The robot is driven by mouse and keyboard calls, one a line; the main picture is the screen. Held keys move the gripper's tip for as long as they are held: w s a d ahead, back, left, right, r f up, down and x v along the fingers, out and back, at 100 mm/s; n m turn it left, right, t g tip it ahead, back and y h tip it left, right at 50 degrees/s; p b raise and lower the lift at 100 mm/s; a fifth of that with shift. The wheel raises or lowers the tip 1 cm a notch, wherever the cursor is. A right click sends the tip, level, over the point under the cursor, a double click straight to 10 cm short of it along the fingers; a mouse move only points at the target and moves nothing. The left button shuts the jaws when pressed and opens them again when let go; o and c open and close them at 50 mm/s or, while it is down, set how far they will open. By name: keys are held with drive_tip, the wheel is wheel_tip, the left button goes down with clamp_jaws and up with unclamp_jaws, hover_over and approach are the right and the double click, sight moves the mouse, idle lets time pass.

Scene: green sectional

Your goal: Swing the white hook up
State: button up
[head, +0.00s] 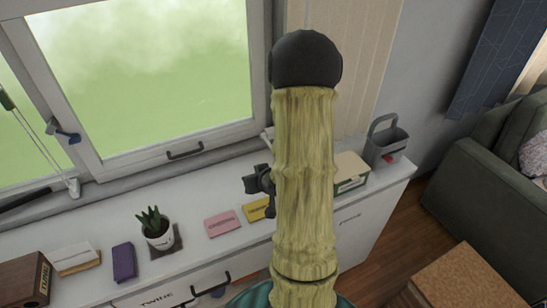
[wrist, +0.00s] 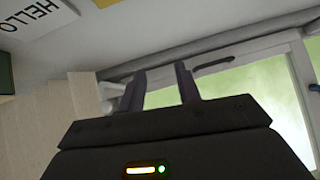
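A small white piece, which looks like the white hook (head: 267,137), sits at the lower right corner of the window frame in the head view. My arm hides part of it. In the wrist view a white hook-like piece (wrist: 112,89) shows just left of my fingers, partly behind the left one. My gripper (wrist: 160,84) has its two dark fingers apart with nothing between them. In the head view my gripper (head: 262,190) shows in part, left of my arm and above the white counter. I cannot tell whether a finger touches the hook.
The counter (head: 190,215) holds a potted plant (head: 158,230), a pink pad (head: 222,223), a yellow pad (head: 257,209), a purple box (head: 124,262) and a grey caddy (head: 387,142). A window handle (head: 185,151) juts out nearby. A green sofa (head: 475,195) stands right.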

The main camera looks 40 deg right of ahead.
drive_tip(key=d+f+m+t, duration=0.1)
drive_tip(key=d, duration=0.1)
drive_tip(key=s+d+f+m+t+b, duration=0.1)
drive_tip(key=d+f, duration=0.1)
drive_tip(key=s+d+f+t+b, duration=0.1)
drive_tip(key=d, duration=0.1)
drive_tip(key=shift+f+m+t, duration=0.25)
drive_tip(key=shift+m+t, duration=0.05)
drive_tip(key=shift+m, duration=0.1)
drive_tip(key=s+d+m+t+h+b, duration=0.1)
drive_tip(key=s+d+m+t, duration=0.1)
drive_tip(key=s+d+m+t+h+b, duration=0.1)
drive_tip(key=s+d+h, duration=0.1)
drive_tip(key=s, duration=0.1)
drive_tip(key=shift+d+f+m+t, duration=0.15)
drive_tip(key=shift+d+m+t, duration=0.2)
drive_tip(key=shift+m+t, duration=0.05)
drive_tip(key=shift+s+d, duration=0.1)
drive_tip(key=shift+s, duration=0.05)
drive_tip(key=shift+w+d+r, duration=0.1)
drive_tip(key=shift+w+r, duration=0.1)
drive_tip(key=shift+w, duration=0.4)
drive_tip(key=p+x, duration=0.2)
drive_tip(key=x, duration=0.6)
drive_tip(key=p+x, duration=0.2)
drive_tip(key=x, duration=0.6)
drive_tip(key=shift+w+d+r, duration=0.1)
drive_tip(key=shift+w+r, duration=0.05)
